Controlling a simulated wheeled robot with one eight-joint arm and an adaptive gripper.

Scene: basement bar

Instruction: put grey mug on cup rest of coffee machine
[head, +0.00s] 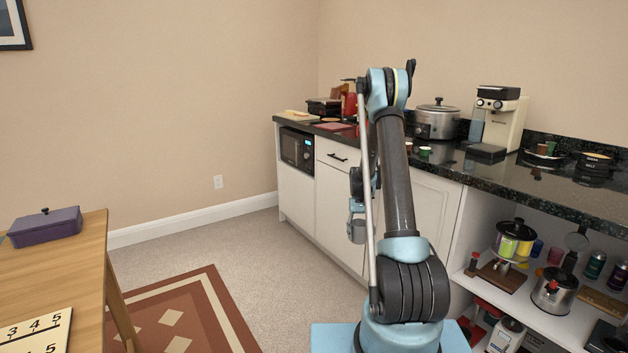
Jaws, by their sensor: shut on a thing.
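The coffee machine (505,120), cream with a dark top, stands on the dark counter against the wall at the right. Its black cup rest (487,151) juts out low at the front, with no mug on it. My gripper (357,207) hangs left of my arm, in front of the white cabinets and below the counter top. It is shut on a small grey mug (356,231), which hangs beneath it, well left of the machine. My arm partly hides the gripper, and the fingers are too small to make out clearly.
A slow cooker (437,121) stands left of the machine, with small cups (425,151) in front of it. Plates and black bowls (594,163) are to the right. Open shelves (540,275) below hold pots and jars.

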